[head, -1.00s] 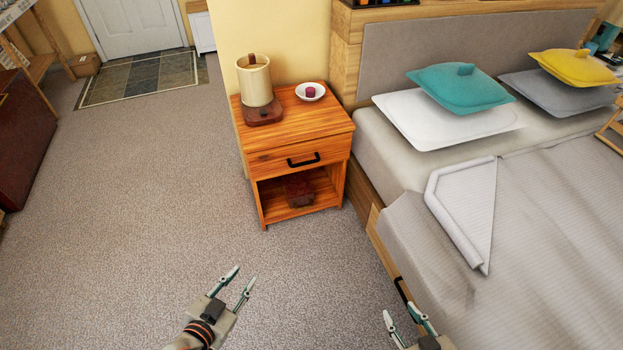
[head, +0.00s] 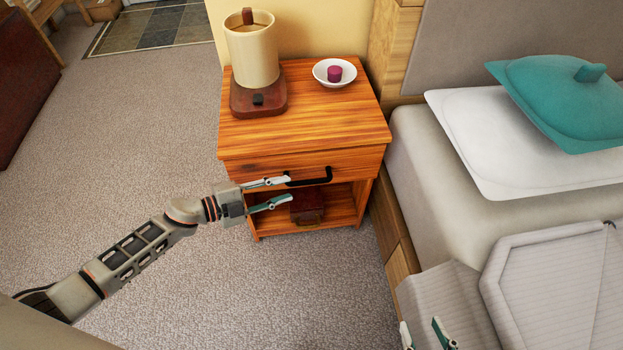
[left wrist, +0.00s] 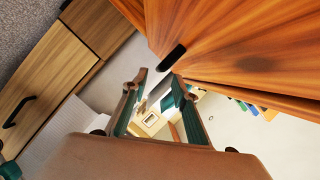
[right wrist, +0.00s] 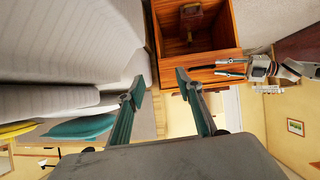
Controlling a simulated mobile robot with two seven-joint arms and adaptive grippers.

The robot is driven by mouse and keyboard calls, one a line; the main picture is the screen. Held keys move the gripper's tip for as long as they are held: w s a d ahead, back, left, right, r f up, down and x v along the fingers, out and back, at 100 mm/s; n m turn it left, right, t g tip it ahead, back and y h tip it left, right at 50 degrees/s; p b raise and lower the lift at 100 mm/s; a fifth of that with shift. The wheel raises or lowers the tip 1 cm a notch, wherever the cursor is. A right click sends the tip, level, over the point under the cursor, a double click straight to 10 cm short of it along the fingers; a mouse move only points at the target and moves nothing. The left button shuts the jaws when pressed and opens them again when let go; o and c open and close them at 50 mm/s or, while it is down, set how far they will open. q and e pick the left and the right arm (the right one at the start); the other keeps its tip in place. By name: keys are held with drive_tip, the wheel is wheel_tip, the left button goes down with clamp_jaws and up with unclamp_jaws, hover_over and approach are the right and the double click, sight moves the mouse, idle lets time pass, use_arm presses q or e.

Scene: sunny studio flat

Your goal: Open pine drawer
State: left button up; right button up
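The pine drawer (head: 262,168) is the orange wood front just under the nightstand's top (head: 310,115), and it looks closed. Its black bar handle (head: 322,177) also shows in the left wrist view (left wrist: 173,56), just beyond the fingertips. My left gripper (head: 288,190) is open, its fingers pointing right at the left end of the handle; one fingertip overlaps the handle in the head view. I cannot tell whether they touch. My right gripper (head: 422,336) is open and empty at the bottom edge, by the bed; it also shows in the right wrist view (right wrist: 168,82).
A lamp (head: 252,55) and a white bowl (head: 335,82) with a small purple item stand on the nightstand. A dark red-brown box (head: 307,210) sits in the open shelf below. The bed (head: 440,170) is close on the right. Carpet (head: 120,150) on the left is clear.

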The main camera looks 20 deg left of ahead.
sight(300, 184)
use_arm(q)
drive_tip(key=b+x, duration=0.1)
drive_tip(key=x, duration=0.5)
drive_tip(key=shift+f, duration=0.1)
drive_tip(key=shift+w+d, duration=0.45)
drive_tip(key=shift+w, duration=0.05)
clamp_jaws()
